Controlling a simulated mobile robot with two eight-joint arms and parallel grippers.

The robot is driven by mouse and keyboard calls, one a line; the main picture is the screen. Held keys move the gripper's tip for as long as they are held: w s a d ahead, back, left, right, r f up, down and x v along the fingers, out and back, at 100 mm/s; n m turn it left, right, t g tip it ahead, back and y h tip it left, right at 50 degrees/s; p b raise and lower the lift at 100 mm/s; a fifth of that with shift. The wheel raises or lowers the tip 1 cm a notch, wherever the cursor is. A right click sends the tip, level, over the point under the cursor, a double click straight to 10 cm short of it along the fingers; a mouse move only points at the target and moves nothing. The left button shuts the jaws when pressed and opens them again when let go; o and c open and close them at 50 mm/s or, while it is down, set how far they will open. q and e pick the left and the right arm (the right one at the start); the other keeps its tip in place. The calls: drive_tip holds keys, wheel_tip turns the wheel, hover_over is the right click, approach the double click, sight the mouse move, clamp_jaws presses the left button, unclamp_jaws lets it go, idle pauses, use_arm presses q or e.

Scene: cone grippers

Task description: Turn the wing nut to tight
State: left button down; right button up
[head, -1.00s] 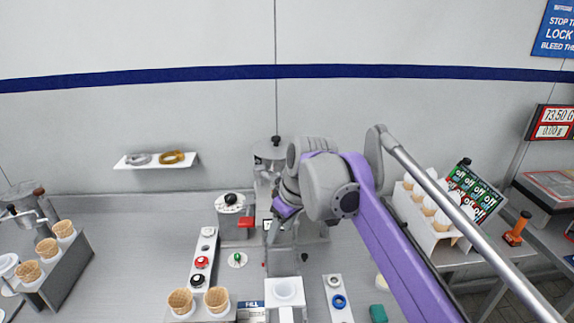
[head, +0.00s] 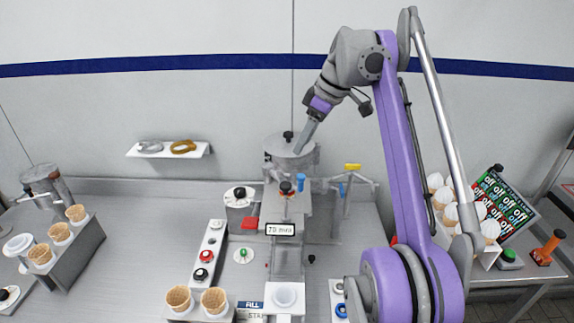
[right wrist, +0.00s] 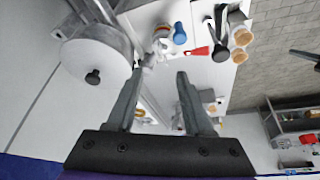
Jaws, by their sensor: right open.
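I cannot pick out the wing nut for sure in either view. The grey machine (head: 287,225) stands at the middle of the bench, with a round lidded drum (head: 279,150) on top and a display on its front. The drum lid also shows at the upper left of the right wrist view (right wrist: 90,62). My right gripper (head: 300,148) is beside the drum's lid knob, fingers pointing down-left. In the right wrist view its fingers are apart with nothing held between them (right wrist: 160,72). My left gripper is not in view.
A blue knob (head: 301,183) and a yellow-topped handle (head: 352,167) are near the machine. Cone holders with cones (head: 178,297) stand at the front, and a button panel (head: 208,254) lies left of the machine. A wall shelf (head: 168,153) holds rings. Bench left of the machine is partly clear.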

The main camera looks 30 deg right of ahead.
sight(287, 174)
drive_tip(key=x, duration=0.3)
drive_tip(key=b+x, duration=0.1)
drive_tip(key=x, duration=0.2)
drive_tip(key=b+x, duration=0.1)
drive_tip(key=x, duration=0.2)
drive_tip(key=shift+s+f, duration=0.15)
drive_tip(key=shift+s, duration=0.25)
drive_tip(key=shift+w+a+f, duration=0.15)
drive_tip(key=shift+a+f, duration=0.1)
drive_tip(key=shift+f, duration=0.1)
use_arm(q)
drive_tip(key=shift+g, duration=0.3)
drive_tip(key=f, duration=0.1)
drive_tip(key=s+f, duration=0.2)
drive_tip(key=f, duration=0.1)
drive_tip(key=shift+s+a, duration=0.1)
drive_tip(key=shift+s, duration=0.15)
use_arm(e)
clamp_jaws()
